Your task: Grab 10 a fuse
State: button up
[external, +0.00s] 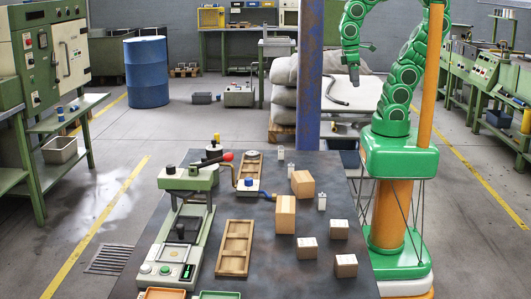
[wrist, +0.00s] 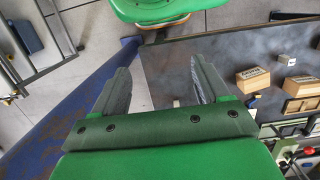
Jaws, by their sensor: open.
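My gripper (external: 353,73) hangs in the air beyond the far right corner of the dark work table (external: 235,285), well away from what stands on it. In the wrist view its two fingers (wrist: 160,75) are apart, with nothing between them. Small pale upright pieces, possibly fuses, stand on the table: one at the back (external: 281,153), one nearby (external: 291,170) and one at the right (external: 322,202). Their markings are too small to read. Small cardboard boxes stand among them, including a tall one (external: 285,215); two labelled boxes (wrist: 253,79) show in the wrist view.
A rusty blue post (external: 307,90) rises beside the table's far edge, close left of my gripper. A press-like device (external: 185,215) and an empty wooden tray (external: 236,248) occupy the table's left and middle. Grey sacks (external: 284,97) are stacked behind the post.

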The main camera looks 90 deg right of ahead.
jog(key=shift+c, duration=1.4)
